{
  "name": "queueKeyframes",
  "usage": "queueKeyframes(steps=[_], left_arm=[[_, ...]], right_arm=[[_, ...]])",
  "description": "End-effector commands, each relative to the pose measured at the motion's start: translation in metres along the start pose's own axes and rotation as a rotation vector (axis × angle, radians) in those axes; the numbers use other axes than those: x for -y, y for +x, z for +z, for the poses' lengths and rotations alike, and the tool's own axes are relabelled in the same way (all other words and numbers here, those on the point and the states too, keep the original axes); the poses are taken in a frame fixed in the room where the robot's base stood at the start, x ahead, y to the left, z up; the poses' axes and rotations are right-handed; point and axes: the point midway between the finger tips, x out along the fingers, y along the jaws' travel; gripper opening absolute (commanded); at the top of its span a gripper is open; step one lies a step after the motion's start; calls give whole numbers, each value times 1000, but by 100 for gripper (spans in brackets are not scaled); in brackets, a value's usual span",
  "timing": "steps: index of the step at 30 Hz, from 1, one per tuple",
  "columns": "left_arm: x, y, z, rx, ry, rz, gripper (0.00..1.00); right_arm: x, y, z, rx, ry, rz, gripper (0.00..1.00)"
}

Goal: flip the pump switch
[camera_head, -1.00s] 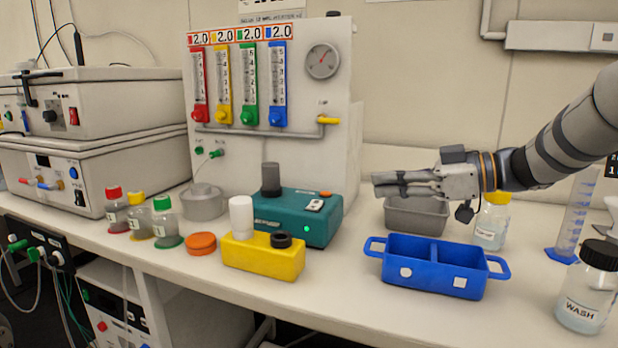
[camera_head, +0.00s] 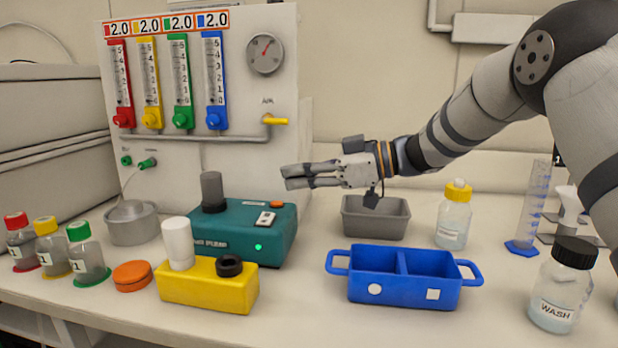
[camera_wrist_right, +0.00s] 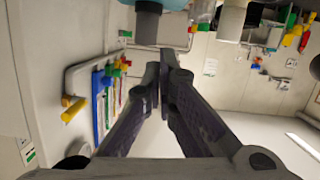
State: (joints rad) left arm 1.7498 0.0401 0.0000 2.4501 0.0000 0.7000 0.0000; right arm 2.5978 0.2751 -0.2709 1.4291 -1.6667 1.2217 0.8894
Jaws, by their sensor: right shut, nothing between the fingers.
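The teal pump box (camera_head: 240,238) stands on the bench with a dark grey cylinder (camera_head: 212,190) on its top left. A small white switch plate (camera_head: 265,219) with a dark mark is on its top, beside an orange button (camera_head: 277,204). A green light glows on its front. My right gripper (camera_head: 285,177) is shut and empty, pointing left, above and just right of the pump's right end, apart from it. In the right wrist view the fingers (camera_wrist_right: 160,72) meet at their tips; a teal patch shows at the top edge. My left gripper is out of view.
A flowmeter panel (camera_head: 224,120) stands behind the pump. A yellow block (camera_head: 205,288) is in front. A blue two-part tray (camera_head: 405,275) and grey bin (camera_head: 374,219) lie to the right. Bottles stand at both sides.

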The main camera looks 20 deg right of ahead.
Motion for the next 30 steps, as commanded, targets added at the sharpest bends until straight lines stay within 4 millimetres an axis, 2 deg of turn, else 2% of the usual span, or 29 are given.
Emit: queueKeyframes(steps=[3, 7, 10, 15, 26, 30], left_arm=[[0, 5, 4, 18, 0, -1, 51], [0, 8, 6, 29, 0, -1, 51], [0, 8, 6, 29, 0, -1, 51], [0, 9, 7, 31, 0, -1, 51], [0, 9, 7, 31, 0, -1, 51], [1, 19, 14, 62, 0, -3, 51]], right_arm=[[0, 29, 4, 3, 4, -3, 0], [0, 53, 8, 4, 6, -1, 0], [0, 54, 24, 2, 6, 1, 0], [0, 58, 37, 0, 2, 0, 0], [0, 58, 39, 0, 0, 0, 0], [-9, 65, 49, 7, 19, -1, 0]])
